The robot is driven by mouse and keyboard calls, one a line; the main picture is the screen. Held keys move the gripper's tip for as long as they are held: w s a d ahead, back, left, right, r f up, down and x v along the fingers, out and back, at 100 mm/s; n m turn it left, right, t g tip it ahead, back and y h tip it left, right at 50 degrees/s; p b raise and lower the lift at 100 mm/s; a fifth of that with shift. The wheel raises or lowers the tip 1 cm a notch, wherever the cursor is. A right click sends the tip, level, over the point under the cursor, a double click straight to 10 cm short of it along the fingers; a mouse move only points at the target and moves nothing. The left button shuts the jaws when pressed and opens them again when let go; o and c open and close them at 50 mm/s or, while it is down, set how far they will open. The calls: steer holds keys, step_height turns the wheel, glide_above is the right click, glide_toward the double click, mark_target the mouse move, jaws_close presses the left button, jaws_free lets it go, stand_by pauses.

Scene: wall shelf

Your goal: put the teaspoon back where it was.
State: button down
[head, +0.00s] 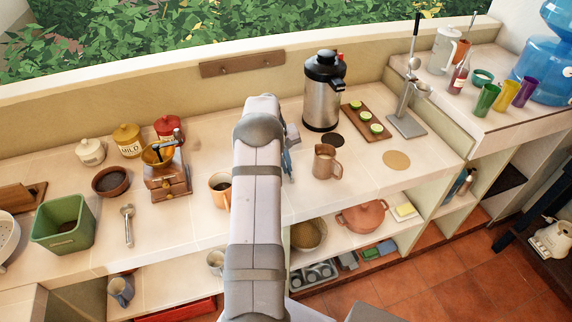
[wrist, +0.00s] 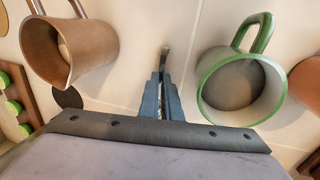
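My gripper (wrist: 162,82) has two blue fingers, close together in the wrist view. A slim metal piece, which looks like the teaspoon (wrist: 165,55), is pinched between them and sticks out past the tips. Its full shape is hidden. The gripper is over the counter between a brown metal pitcher (wrist: 85,47) on the left and a green-rimmed mug (wrist: 243,85) on the right. In the head view my arm hides the green mug and most of the gripper; the pitcher (head: 325,162) stands to the right. A metal scoop-like utensil (head: 128,226) lies on the counter at left.
An orange mug (head: 219,190) stands left of my arm, by the coffee grinder (head: 168,178). The counter at front right, around a round tan mat (head: 396,160), is clear.

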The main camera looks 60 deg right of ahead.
steer(key=shift+f, duration=0.2)
steer(key=c, duration=2)
jaws_free()
steer(key=shift+r, duration=0.1)
steer(key=r+b, duration=0.1)
steer(key=r, duration=0.3)
steer(key=w+a+r+b, duration=0.1)
steer(key=r, duration=0.3)
steer(key=w+r+b, duration=0.1)
steer(key=r, duration=0.3)
steer(key=shift+a, duration=0.4)
